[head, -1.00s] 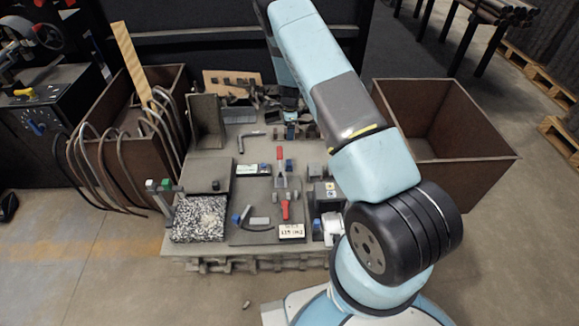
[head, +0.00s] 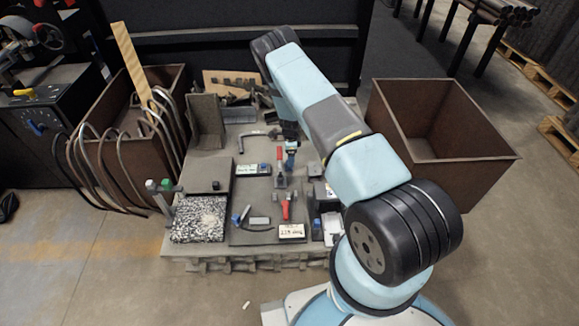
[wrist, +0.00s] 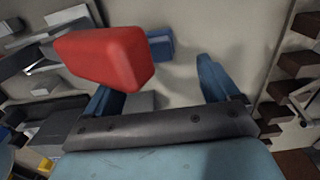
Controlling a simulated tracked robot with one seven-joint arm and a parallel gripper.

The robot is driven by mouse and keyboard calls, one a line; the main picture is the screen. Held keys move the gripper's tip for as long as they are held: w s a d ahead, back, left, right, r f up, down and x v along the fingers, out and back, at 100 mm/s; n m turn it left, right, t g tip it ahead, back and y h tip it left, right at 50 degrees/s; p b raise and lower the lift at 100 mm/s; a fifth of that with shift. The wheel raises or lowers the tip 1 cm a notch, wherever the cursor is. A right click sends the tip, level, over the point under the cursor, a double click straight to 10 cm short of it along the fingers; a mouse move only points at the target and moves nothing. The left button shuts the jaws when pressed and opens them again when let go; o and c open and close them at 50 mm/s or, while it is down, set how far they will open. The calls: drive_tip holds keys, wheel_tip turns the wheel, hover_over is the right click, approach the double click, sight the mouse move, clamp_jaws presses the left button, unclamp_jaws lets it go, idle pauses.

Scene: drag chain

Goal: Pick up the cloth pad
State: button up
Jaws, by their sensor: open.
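I cannot surely tell which thing is the cloth pad. A black-and-white speckled slab (head: 190,229) lies at the table's front left, with a paler patch (head: 210,217) on it that may be cloth. A small white item (head: 332,228) near the front right edge is too small to name. My gripper (head: 291,152) hangs over the middle of the table, behind and right of the slab and apart from it. In the wrist view its blue fingers (wrist: 160,90) are spread, and I see nothing held. A red block-like handle (wrist: 105,58) is close to the left finger and hides part of it.
Red-handled tools (head: 286,208), a labelled display (head: 291,231) and small blocks stand on the table (head: 190,250). A tall grey plate (head: 206,121) stands at the back left. Brown bins flank the table, left (head: 135,165) and right (head: 450,170); the right one looks empty.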

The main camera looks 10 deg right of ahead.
drive_tip(key=shift+s+d+f, duration=0.1)
drive_tip(key=shift+s+f, duration=0.05)
drive_tip(key=shift+f, duration=1.25)
drive_tip(key=shift+s+f, duration=0.15)
drive_tip(key=shift+f, duration=1.2)
drive_tip(key=c, duration=1.2)
drive_tip(key=shift+r, duration=0.15)
wheel_tip(320, 180, up, 18)
drive_tip(key=shift+f, duration=0.1)
